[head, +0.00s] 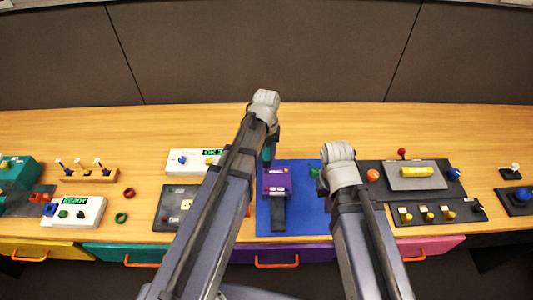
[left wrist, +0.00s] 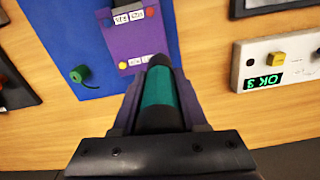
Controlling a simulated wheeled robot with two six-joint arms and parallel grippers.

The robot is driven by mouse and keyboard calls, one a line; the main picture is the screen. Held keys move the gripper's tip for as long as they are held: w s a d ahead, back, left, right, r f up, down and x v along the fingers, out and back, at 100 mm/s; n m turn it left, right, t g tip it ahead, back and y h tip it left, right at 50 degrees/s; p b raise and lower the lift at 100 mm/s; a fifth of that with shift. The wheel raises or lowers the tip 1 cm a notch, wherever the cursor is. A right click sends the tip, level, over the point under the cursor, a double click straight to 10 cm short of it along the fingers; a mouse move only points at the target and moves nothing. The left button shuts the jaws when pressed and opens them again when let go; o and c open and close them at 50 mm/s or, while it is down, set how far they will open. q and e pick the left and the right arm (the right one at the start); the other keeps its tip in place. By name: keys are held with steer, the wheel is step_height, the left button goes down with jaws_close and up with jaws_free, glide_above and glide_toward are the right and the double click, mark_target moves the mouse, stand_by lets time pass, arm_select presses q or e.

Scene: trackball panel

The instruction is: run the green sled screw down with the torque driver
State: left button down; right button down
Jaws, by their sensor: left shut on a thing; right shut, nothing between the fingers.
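My left gripper (head: 270,135) is shut on the torque driver, a teal cylinder with black ends (head: 267,153). In the left wrist view the driver (left wrist: 160,95) lies between the fingers, its black tip toward the purple unit (left wrist: 135,25). The purple unit (head: 277,181) sits on a blue mat (head: 300,222). A small green knob-like piece (head: 314,172) is on the mat right of the unit; it also shows in the left wrist view (left wrist: 79,74). I cannot tell whether it is the sled screw. My right gripper (head: 340,165) is shut and empty, its fingertips mostly hidden.
A white box (head: 185,158) reading OK 3 stands left of the mat. A dark panel (head: 440,212) with a yellow bar and several knobs is at the right. A white READY box (head: 92,212) and a wooden peg rack (head: 110,176) are at the left.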

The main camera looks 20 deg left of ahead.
step_height(320, 180, up, 6)
steer(key=p, duration=0.5)
steer(key=shift+f, duration=0.15)
